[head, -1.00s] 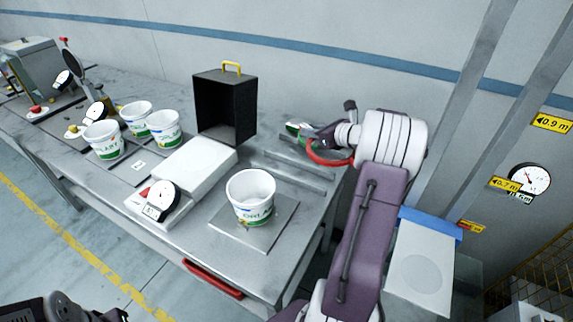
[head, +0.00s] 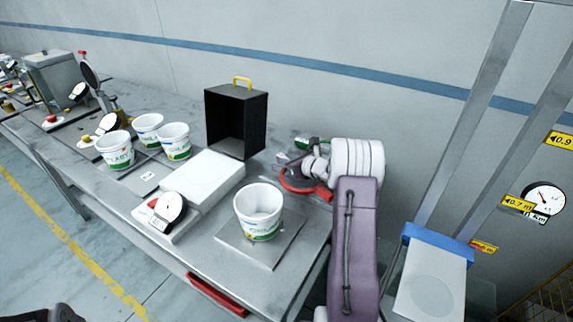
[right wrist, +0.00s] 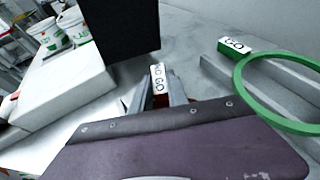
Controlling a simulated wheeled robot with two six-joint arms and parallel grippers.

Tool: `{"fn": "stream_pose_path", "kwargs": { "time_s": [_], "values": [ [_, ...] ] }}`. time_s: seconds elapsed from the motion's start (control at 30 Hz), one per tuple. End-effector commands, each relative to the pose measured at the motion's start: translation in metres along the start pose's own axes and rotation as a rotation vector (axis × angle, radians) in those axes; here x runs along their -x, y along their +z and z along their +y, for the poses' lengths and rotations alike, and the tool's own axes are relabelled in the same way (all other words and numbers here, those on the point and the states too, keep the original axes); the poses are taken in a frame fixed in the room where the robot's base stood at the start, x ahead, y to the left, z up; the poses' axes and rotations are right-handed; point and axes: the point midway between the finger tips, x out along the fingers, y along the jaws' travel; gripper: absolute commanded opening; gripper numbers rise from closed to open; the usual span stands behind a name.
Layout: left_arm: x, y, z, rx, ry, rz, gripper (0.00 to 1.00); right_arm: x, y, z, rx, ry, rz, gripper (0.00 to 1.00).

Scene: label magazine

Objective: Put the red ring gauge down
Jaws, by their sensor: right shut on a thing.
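The red ring gauge (head: 290,186) is in my right gripper (head: 296,164), at the right back part of the bench in the head view. In the right wrist view its white NO GO tag (right wrist: 158,78) sits between the fingers of my right gripper (right wrist: 158,92), which is shut on it. The ring itself is hidden there. It hangs close to the bench top; I cannot tell whether it touches. A dark piece at the lower left edge of the head view may be my left arm; its fingers do not show.
A green ring gauge with a GO tag (right wrist: 235,45) lies on metal rails (right wrist: 215,70) beside my right gripper. A black open box (head: 237,120) stands to the left. A white tub (head: 258,212) stands on a plate in front. Several tubs and dials are farther left.

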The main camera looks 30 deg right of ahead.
Motion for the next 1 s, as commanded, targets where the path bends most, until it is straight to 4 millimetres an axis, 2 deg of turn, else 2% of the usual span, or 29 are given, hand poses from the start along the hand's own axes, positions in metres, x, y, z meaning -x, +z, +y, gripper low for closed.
{"fn": "stream_pose_path", "kwargs": {
  "time_s": [0.1, 0.33, 0.67, 0.7, 0.77, 0.8, 1.0],
  "values": [
    [-0.001, 0.0, 0.0, 0.0, 0.0, 0.0, 0.36, -0.005, -0.013, 0.0, 0.0, 0.0, -0.001, 0.0],
    [-0.001, 0.0, 0.0, 0.0, 0.0, 0.0, 0.36, -0.006, -0.013, -0.001, 0.002, -0.001, -0.003, 0.0],
    [-0.012, 0.001, 0.0, 0.0, 0.0, 0.0, 0.36, -0.009, -0.021, -0.001, 0.002, -0.001, -0.002, 0.0],
    [-0.012, 0.001, 0.0, 0.0, 0.0, 0.0, 0.36, -0.009, -0.022, -0.001, 0.002, 0.0, -0.001, 0.23],
    [-0.01, 0.001, 0.0, 0.0, 0.0, 0.0, 0.36, -0.008, -0.021, 0.0, 0.002, 0.0, -0.001, 0.39],
    [-0.01, 0.001, 0.0, 0.0, 0.0, 0.0, 0.36, -0.008, -0.021, 0.0, 0.002, 0.0, -0.001, 0.42],
    [-0.01, 0.001, 0.0, 0.0, 0.0, 0.0, 0.36, -0.008, -0.021, 0.0, 0.002, 0.0, -0.001, 0.42]
  ]
}}
